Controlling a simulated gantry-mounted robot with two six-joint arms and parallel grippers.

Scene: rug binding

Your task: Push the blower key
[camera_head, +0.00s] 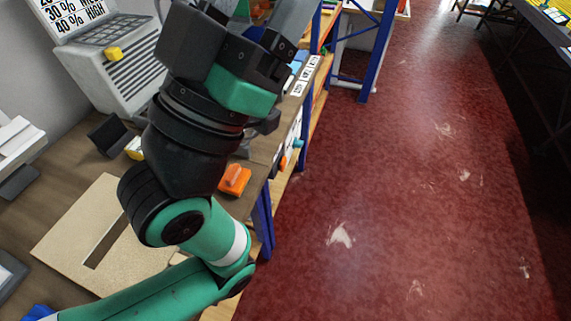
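A light grey machine (125,78) with dark vent slots stands on the bench at the upper left. A small yellow block or key (114,53) sits on its front face. I cannot tell whether this machine is the blower. A white sign (72,14) above it reads percentages, with "HIGH" on one line. My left arm, green and black, reaches up from the lower left. The body of my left gripper is at the top middle, right of the grey machine and apart from the yellow key. Its fingertips are not clearly visible. My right gripper is out of view.
A small black block (109,135) and another yellow piece (133,149) are beside my arm. A tan board (70,235) with a slot lies on the bench. An orange part (234,180) is near the bench edge. Blue-legged shelving stands behind; the red floor (400,170) is open.

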